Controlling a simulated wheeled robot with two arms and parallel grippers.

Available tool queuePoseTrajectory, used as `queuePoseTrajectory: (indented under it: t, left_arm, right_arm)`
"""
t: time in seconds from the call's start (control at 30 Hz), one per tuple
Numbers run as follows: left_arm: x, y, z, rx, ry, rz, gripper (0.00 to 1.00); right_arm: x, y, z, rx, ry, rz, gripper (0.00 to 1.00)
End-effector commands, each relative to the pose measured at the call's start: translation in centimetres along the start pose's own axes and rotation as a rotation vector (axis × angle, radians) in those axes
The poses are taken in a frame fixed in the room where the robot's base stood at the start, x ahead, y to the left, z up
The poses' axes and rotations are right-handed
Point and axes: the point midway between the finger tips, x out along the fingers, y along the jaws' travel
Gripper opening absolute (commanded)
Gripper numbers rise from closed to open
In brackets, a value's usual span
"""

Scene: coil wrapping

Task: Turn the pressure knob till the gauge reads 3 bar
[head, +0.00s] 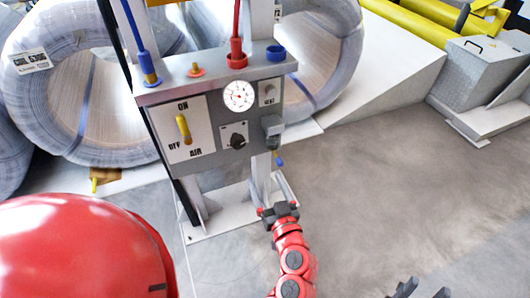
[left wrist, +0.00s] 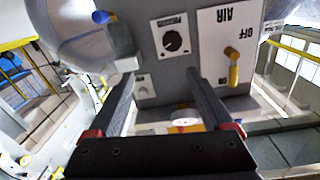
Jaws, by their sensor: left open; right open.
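The black pressure knob (head: 238,141) sits on a small white plate on the grey control panel (head: 210,152). It also shows upside down in the left wrist view (left wrist: 172,42). The round white gauge (head: 238,95) is above the knob; its needle is too small to read. My left gripper (head: 264,178) is open and empty, below and to the right of the knob, apart from it. In the left wrist view its fingers (left wrist: 160,72) stand apart below the knob. My right gripper (head: 422,289) is open at the bottom edge, far from the panel, only its fingertips showing.
A yellow ON/OFF air lever (head: 183,128) is left of the knob. A vent control (head: 268,92) and a grey fitting (head: 272,126) are to its right. Wrapped coils (head: 80,100) stand behind.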

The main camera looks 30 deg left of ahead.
Motion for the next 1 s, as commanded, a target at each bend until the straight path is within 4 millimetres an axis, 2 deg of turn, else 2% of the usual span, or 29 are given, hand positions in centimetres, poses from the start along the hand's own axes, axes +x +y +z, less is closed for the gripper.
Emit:
queuePoseTrajectory:
  t: [0.03, 0.13, 0.37, 0.67, 1.0]
  left_arm:
    - [-0.2, -0.9, 0.7, -0.028, -0.008, -0.037, 0.84]
    - [-0.3, -2.1, 0.7, -0.059, -0.016, -0.083, 0.84]
    - [1.6, -2.7, 0.7, -0.063, -0.02, -0.099, 0.84]
    - [7.0, -3.1, 0.8, -0.062, -0.018, -0.097, 0.84]
    - [13.8, -3.7, 0.8, -0.064, -0.018, -0.094, 0.84]
  right_arm:
    - [-0.8, -0.1, 0.1, 0.0, 0.0, 0.0, 0.5]
    - [-1.0, -0.1, 0.2, 0.0, 0.0, 0.0, 0.5]
    - [-1.0, -0.1, 0.2, 0.0, 0.0, 0.0, 0.5]
    - [-1.4, -0.1, 0.2, -0.001, 0.003, -0.003, 0.5]
    - [-1.7, -0.1, 0.2, -0.003, 0.007, -0.009, 0.5]
